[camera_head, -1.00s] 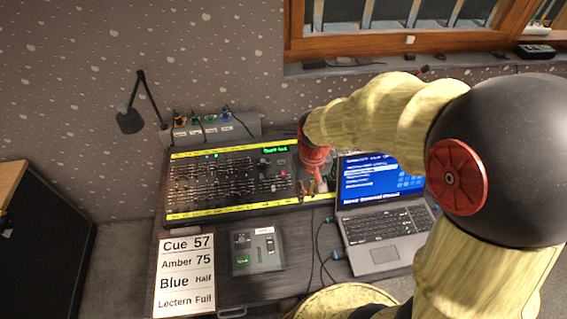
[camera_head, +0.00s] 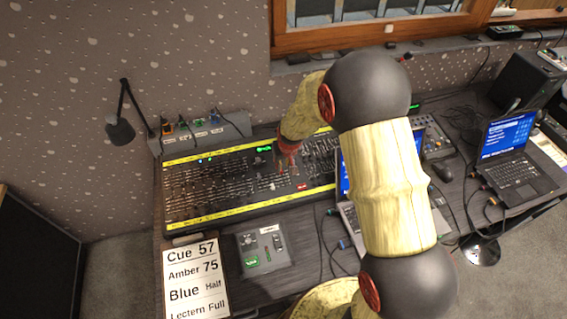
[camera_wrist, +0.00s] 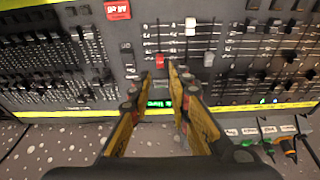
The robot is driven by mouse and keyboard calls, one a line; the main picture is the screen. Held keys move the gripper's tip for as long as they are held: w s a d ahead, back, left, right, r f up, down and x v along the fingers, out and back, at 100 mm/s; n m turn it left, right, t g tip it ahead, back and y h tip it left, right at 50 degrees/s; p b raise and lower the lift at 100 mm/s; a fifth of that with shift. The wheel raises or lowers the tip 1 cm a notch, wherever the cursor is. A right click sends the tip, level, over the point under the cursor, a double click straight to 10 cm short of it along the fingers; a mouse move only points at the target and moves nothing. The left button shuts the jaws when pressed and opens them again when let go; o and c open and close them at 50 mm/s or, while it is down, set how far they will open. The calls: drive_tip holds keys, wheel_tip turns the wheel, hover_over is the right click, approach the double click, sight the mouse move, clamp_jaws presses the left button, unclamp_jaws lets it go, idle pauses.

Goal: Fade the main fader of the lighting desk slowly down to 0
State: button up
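The lighting desk (camera_head: 225,186) is a long black panel with yellow strips and many faders. My gripper (camera_head: 287,168) is over its right-middle part, pointing down. In the wrist view the two fingers of my gripper (camera_wrist: 161,76) are apart with a narrow gap, and nothing shows gripped between them. A red fader cap (camera_wrist: 161,61) shows just beyond the gap. I cannot read a label that tells which one is the main fader. The fingers hide part of the desk.
A red button (camera_wrist: 118,9) sits on the desk. A laptop (camera_head: 350,222) is partly behind my arm. A small box (camera_head: 262,247) and a cue card (camera_head: 195,275) lie in front. A lamp (camera_head: 122,130) and a socket strip (camera_head: 205,132) stand behind the desk.

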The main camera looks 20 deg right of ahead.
sight(281, 172)
drive_tip(key=shift+b+x, duration=2.2)
drive_tip(key=shift+x, duration=1.65)
drive_tip(key=c, duration=0.4)
clamp_jaws()
